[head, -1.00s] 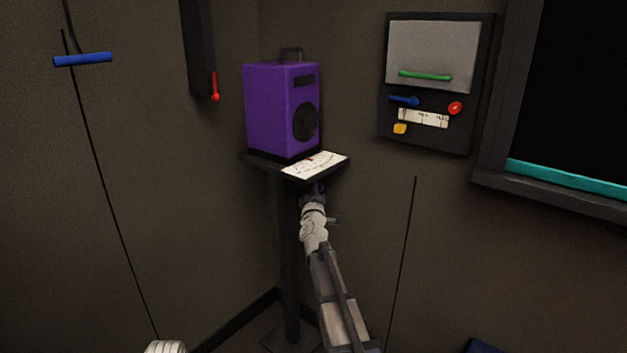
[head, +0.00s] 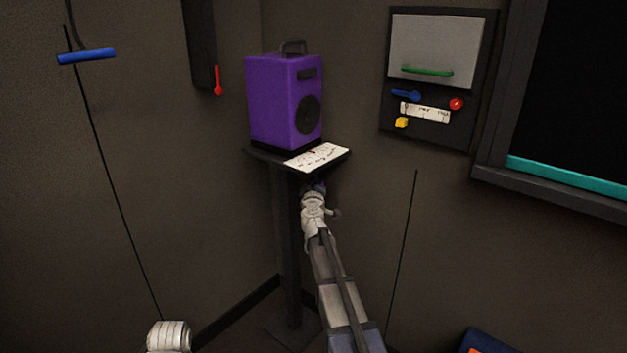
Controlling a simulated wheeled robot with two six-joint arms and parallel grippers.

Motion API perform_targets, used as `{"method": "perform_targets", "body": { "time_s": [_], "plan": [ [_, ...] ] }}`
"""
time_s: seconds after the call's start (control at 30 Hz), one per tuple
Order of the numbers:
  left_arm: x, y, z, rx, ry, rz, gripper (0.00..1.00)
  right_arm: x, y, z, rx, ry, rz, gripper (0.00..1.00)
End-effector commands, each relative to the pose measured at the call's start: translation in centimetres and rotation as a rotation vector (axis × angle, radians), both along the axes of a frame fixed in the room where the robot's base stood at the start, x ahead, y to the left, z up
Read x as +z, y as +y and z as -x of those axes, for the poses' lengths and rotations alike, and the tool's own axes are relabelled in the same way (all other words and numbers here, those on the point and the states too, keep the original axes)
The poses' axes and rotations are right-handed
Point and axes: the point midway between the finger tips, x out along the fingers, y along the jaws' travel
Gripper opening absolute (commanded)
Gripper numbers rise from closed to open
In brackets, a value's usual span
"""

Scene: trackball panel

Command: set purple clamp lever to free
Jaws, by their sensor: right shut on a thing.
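The purple clamp lever (head: 321,184) shows only as a small dark purple bit just under the front of the stand's shelf. My right gripper (head: 317,188) reaches up to it from below and is shut on it. The gripper and wrist hide most of the lever, so I cannot tell its exact angle. A white scale card (head: 317,157) with dark marks and a small red pointer lies tilted on the shelf's front edge, above the gripper. The printing is too small to read.
A purple speaker box (head: 284,100) stands on the shelf (head: 262,155), whose post stands in the corner. A wall panel (head: 455,135) with green, blue, red and yellow controls hangs to the right. A blue handle (head: 87,55) and a red lever (head: 217,82) are at the left.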

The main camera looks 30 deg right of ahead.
Motion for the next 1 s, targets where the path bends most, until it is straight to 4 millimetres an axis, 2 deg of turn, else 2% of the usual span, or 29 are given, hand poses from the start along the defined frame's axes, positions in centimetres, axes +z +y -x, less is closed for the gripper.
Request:
{"method": "perform_targets", "body": {
  "time_s": [0.37, 0.4, 0.67, 1.0],
  "plan": [
    [-0.01, 0.00, 0.00, 0.000, 0.000, 0.000, 0.45, -0.03, 0.04, 0.02, 0.001, 0.000, -0.001, 0.00],
    [-0.01, 0.00, 0.00, 0.000, 0.000, 0.000, 0.45, -0.03, 0.04, 0.02, 0.001, 0.000, -0.001, 0.16],
    [0.00, 0.00, 0.00, 0.000, 0.000, 0.000, 0.45, -0.03, 0.02, 0.02, 0.001, 0.000, -0.001, 0.45],
    [0.00, 0.00, 0.00, 0.000, 0.000, 0.000, 0.45, -0.02, 0.17, 0.34, 0.000, 0.001, -0.002, 0.45]
  ]
}}
